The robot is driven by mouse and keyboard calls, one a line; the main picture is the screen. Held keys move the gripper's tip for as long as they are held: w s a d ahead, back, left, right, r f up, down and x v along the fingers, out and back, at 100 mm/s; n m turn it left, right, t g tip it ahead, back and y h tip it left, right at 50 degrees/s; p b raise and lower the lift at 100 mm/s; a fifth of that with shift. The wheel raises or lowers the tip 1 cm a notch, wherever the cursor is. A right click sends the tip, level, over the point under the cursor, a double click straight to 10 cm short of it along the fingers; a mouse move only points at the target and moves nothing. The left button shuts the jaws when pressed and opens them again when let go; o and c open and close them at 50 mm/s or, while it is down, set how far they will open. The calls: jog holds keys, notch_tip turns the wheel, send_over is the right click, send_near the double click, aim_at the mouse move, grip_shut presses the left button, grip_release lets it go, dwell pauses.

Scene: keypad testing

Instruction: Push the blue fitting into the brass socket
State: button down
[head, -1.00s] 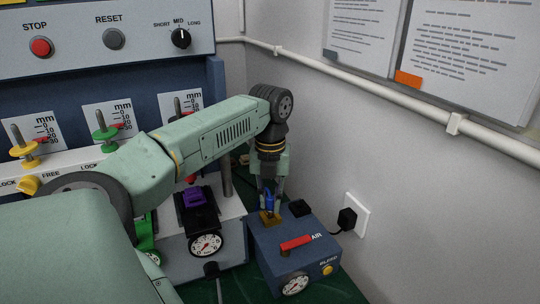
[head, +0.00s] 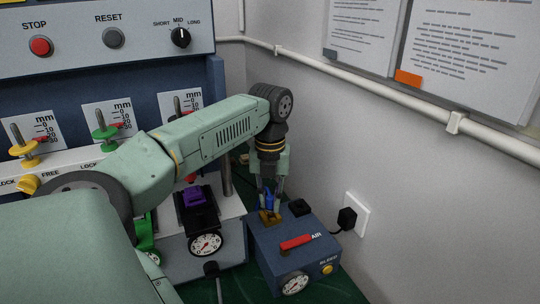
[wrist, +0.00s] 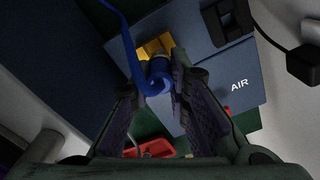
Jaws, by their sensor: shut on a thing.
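The blue fitting (head: 269,201) is upright between the fingers of my gripper (head: 270,207), just over the brass socket (head: 268,217) on top of the blue-grey air box (head: 262,245). In the wrist view, the fitting (wrist: 159,72) shows as a blue cylinder with a blue hose curving to the upper left. My gripper (wrist: 158,88) is shut on it. The brass socket (wrist: 155,46) shows as a yellow block behind the fitting. The fitting's lower end is at the socket, but the fingers hide how deep it sits.
The box has a red AIR lever (head: 296,242), a gauge (head: 294,284) and a black block (head: 300,207) near the socket. A wall plug (head: 347,218) is at the right. A purple-topped gauge fixture (head: 203,220) stands to the left.

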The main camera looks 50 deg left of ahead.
aim_at(270, 197)
jog(key=shift+s+d+f+b, duration=0.1)
jog(key=shift+f+b, duration=0.55)
jog(key=shift+f, duration=0.25)
jog(key=c, duration=1.4)
grip_release()
jog(key=shift+f, duration=0.1)
jog(key=shift+c, duration=0.2)
jog(key=shift+r, duration=4.6)
notch_tip(270, 197, down, 8)
jog(key=shift+f, duration=0.2)
jog(key=shift+r+p, duration=0.25)
jog(key=shift+p, duration=0.25)
